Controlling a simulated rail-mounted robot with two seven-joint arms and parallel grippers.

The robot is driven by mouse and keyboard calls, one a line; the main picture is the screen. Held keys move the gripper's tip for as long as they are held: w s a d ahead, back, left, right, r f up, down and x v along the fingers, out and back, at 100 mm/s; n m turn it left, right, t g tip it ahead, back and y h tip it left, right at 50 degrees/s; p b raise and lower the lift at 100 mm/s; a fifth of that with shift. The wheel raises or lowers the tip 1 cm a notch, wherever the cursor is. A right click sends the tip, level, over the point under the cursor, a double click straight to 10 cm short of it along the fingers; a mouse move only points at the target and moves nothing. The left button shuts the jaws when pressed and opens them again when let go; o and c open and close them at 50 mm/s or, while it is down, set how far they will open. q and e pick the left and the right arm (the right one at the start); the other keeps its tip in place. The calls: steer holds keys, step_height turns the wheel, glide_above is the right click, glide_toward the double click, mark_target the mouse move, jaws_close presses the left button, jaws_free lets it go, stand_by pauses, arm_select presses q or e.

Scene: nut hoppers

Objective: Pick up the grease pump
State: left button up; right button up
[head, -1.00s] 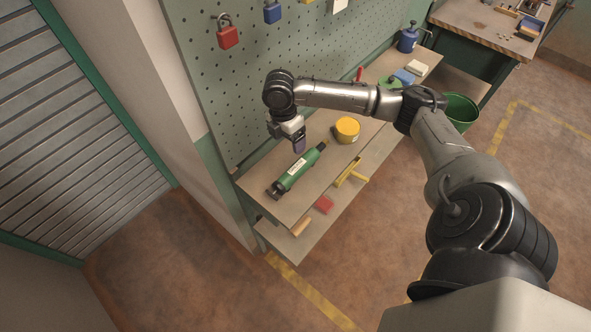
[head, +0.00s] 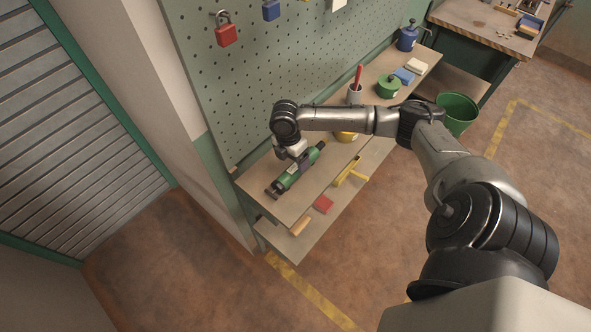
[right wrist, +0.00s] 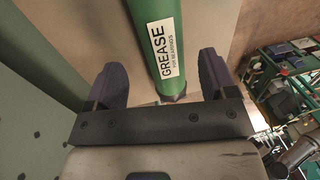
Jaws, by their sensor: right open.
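The grease pump (head: 285,184) is a green cylinder with dark ends, lying on the top shelf below the pegboard. In the right wrist view the grease pump (right wrist: 152,30) shows its white "GREASE" label. My right gripper (head: 304,164) is down at the pump's middle and hides part of it in the head view. In the right wrist view the right gripper (right wrist: 161,65) is open, with one dark finger on each side of the green body. Gaps show between the fingers and the pump. My left gripper is in neither view.
A yellow tin (head: 346,137) stands right of the pump, partly behind my arm. A cup with a red handle (head: 355,92), a green can (head: 388,87) and a blue can (head: 407,38) stand farther along. The pegboard (head: 240,90) rises close behind the shelf.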

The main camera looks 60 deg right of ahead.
mark_target(296, 165)
steer(key=shift+s+f, duration=0.2)
steer(key=shift+f, duration=0.55)
steer(key=shift+s+f, duration=0.2)
steer(key=shift+f, duration=0.6)
steer(key=shift+s+f, duration=0.2)
steer(key=shift+f, duration=0.55)
steer(key=shift+d, duration=0.1)
steer(key=shift+c, duration=0.4)
steer(key=c, duration=0.8)
steer(key=shift+r, duration=0.1)
steer(key=c, duration=0.5)
steer(key=shift+o, duration=0.2)
